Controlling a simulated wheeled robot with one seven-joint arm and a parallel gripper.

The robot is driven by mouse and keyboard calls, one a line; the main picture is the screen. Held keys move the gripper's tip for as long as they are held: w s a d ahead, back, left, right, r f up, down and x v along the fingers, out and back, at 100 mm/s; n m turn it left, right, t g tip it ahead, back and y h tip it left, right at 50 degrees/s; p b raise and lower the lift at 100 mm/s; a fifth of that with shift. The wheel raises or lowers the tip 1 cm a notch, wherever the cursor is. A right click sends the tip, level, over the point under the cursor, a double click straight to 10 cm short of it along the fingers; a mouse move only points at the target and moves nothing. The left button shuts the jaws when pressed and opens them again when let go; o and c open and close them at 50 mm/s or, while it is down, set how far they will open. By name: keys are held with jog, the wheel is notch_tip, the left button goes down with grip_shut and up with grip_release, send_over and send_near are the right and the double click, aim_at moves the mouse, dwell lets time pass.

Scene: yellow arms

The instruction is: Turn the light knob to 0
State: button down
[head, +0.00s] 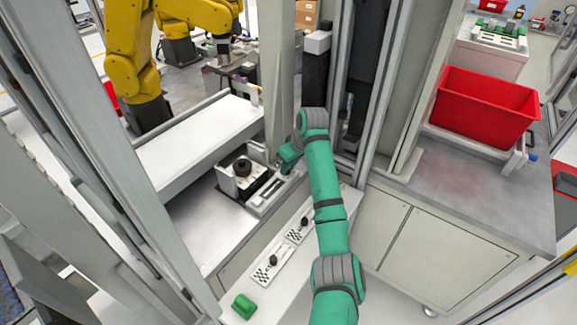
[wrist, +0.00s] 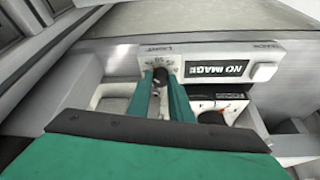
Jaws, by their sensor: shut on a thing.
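The light knob (wrist: 160,75) is a small dark knob under the "LIGHT" lettering on a pale panel (wrist: 215,47) in the wrist view. My gripper (wrist: 161,84) has its two green fingers shut on the knob, one on each side. The fingers cover much of the knob and part of its scale, so I cannot tell where it points. In the head view my gripper (head: 285,160) is at the panel by the machine opening, and the light knob is hidden there.
A "NO IMAGE" label (wrist: 218,70) and a white button (wrist: 264,72) are right of the knob. A round black part (head: 243,167) sits nearby. A green block (head: 243,306) lies on the front ledge. A red bin (head: 487,105) stands at right; a yellow arm (head: 132,50) is behind.

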jog(key=m, duration=0.2)
jog(key=m+h, duration=0.1)
jog(key=m, duration=0.1)
jog(key=m+t+h, duration=0.1)
jog(key=m, duration=0.1)
jog(key=shift+s+a, duration=0.15)
jog(key=shift+a, duration=0.15)
jog(key=m+h, duration=0.1)
jog(key=m, duration=0.2)
jog(key=m+h, duration=0.1)
jog(key=m, duration=0.2)
jog(key=shift+a+m+h, duration=0.2)
jog(key=shift+m+h, duration=0.2)
jog(key=m+g+h, duration=0.1)
jog(key=m, duration=0.5)
jog(key=shift+w+a+g+h, duration=0.15)
jog(key=shift+w+g+h, duration=0.05)
jog(key=shift+g+h, duration=0.2)
jog(key=m+g, duration=0.1)
jog(key=m, duration=0.2)
jog(key=m+g, duration=0.1)
jog(key=m, duration=0.1)
jog(key=shift+w+m+h, duration=0.2)
jog(key=shift+m+h, duration=0.2)
jog(key=c, duration=1.6)
grip_release()
jog(key=v, duration=1.1)
jog(key=shift+f, duration=0.1)
